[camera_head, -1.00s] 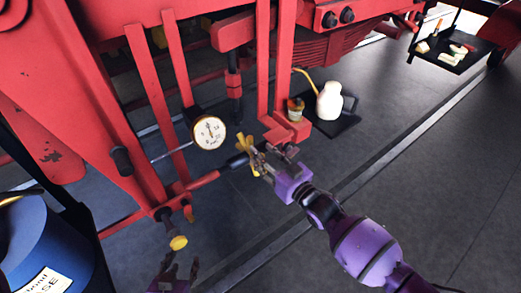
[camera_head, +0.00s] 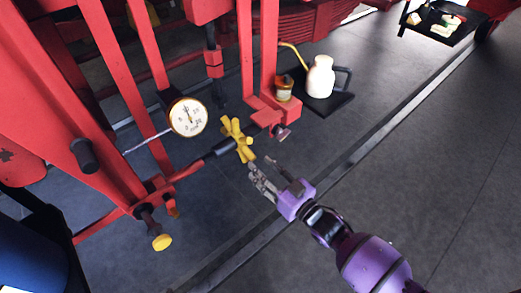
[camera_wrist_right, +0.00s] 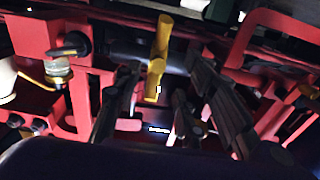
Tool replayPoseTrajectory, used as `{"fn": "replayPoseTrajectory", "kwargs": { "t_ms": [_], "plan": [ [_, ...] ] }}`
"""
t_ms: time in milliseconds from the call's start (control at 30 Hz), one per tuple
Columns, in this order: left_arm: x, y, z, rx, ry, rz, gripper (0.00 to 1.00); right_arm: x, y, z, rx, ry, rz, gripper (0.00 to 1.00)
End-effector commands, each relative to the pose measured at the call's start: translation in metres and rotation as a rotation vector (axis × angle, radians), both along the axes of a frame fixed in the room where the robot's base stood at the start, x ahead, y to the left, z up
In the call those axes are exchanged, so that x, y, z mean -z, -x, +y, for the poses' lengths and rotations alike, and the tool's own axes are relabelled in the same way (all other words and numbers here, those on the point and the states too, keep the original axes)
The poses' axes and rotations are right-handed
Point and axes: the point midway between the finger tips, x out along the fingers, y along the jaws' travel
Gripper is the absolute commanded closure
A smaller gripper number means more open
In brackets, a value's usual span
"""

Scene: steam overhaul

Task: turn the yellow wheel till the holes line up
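The yellow wheel (camera_head: 237,138), with several stubby arms, sits on the end of a dark sleeve on a red rod. My right gripper (camera_head: 262,168) is just to the lower right of the wheel, with a small gap between them, and looks open and empty. In the right wrist view, the wheel (camera_wrist_right: 158,62) shows ahead, between the spread fingers of my right gripper (camera_wrist_right: 160,98). I cannot make out the holes or whether they line up. My left gripper is not in view.
A round gauge (camera_head: 188,117) is left of the wheel. A yellow-capped knob (camera_head: 162,242) is at lower left. Red frame posts (camera_head: 268,60) stand behind. A white jug (camera_head: 320,77) sits on a dark tray (camera_head: 334,107). Floor at right is clear.

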Motion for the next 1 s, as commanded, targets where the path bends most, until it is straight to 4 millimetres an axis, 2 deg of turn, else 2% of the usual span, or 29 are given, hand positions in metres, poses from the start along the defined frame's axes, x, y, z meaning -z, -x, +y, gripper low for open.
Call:
{"fn": "replayPoseTrajectory", "kwargs": {
  "t_ms": [33,200,600,967,1000],
  "plan": [
    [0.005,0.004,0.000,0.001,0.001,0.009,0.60,0.003,-0.001,0.001,-0.001,-0.002,-0.003,0.62],
    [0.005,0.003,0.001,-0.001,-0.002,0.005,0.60,-0.003,-0.015,0.010,-0.001,-0.002,-0.012,0.62],
    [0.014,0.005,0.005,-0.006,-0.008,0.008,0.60,-0.003,-0.047,0.032,0.000,0.000,-0.011,0.62],
    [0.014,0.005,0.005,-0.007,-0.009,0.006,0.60,-0.004,-0.050,0.034,0.000,0.000,-0.011,0.62],
    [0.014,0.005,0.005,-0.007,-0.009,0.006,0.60,-0.004,-0.050,0.034,0.000,0.000,-0.011,0.68]
  ]
}}
